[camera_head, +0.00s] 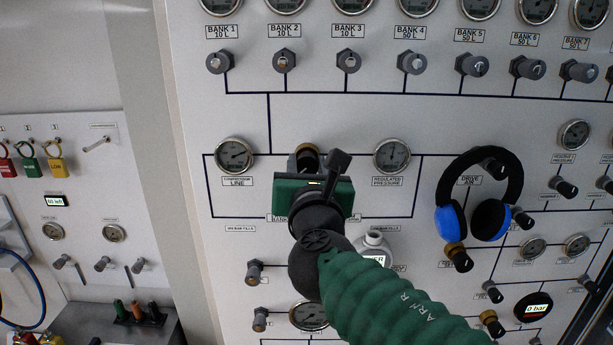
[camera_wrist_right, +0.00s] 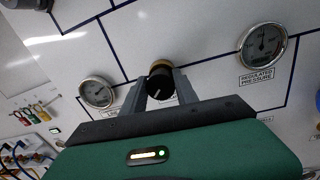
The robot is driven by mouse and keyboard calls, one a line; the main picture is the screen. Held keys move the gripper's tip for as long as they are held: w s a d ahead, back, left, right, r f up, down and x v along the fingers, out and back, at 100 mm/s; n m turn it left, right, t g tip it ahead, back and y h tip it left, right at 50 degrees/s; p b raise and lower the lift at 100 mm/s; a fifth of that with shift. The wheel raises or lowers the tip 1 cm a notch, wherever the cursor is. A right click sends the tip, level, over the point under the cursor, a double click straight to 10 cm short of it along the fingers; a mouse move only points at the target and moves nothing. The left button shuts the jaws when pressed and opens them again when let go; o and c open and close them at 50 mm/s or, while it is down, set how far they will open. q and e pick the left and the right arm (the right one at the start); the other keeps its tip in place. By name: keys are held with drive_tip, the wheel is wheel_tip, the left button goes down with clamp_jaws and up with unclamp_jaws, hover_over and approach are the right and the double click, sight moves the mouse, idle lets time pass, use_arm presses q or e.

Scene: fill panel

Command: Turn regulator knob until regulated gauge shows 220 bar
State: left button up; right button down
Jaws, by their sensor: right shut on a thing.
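The regulator knob (camera_wrist_right: 160,86) is black with a brass-coloured collar and a white pointer line. In the head view the knob (camera_head: 307,152) shows only at its top, behind my right gripper (camera_head: 312,168). My right gripper's two grey fingers are shut on the knob's sides in the wrist view (camera_wrist_right: 160,88). The regulated pressure gauge (camera_head: 392,155) is to the right of the knob. It also shows in the wrist view (camera_wrist_right: 262,45). Its needle points roughly upward; the exact reading is too small to tell. My left gripper is not in view.
The compressor line gauge (camera_head: 235,154) is to the left of the knob. A row of bank valve knobs (camera_head: 348,62) runs above. Blue-and-black ear defenders (camera_head: 480,195) hang at the right. A grey-white device (camera_head: 373,243) sits just below and right of my gripper.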

drive_tip(key=shift+f+m+b, duration=0.4)
drive_tip(key=shift+f+m, duration=0.1)
drive_tip(key=shift+w+r, duration=0.1)
drive_tip(key=shift+r, duration=0.05)
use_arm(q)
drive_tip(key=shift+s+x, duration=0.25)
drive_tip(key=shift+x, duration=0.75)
use_arm(e)
drive_tip(key=shift+r+m, duration=0.15)
drive_tip(key=shift+m, duration=0.15)
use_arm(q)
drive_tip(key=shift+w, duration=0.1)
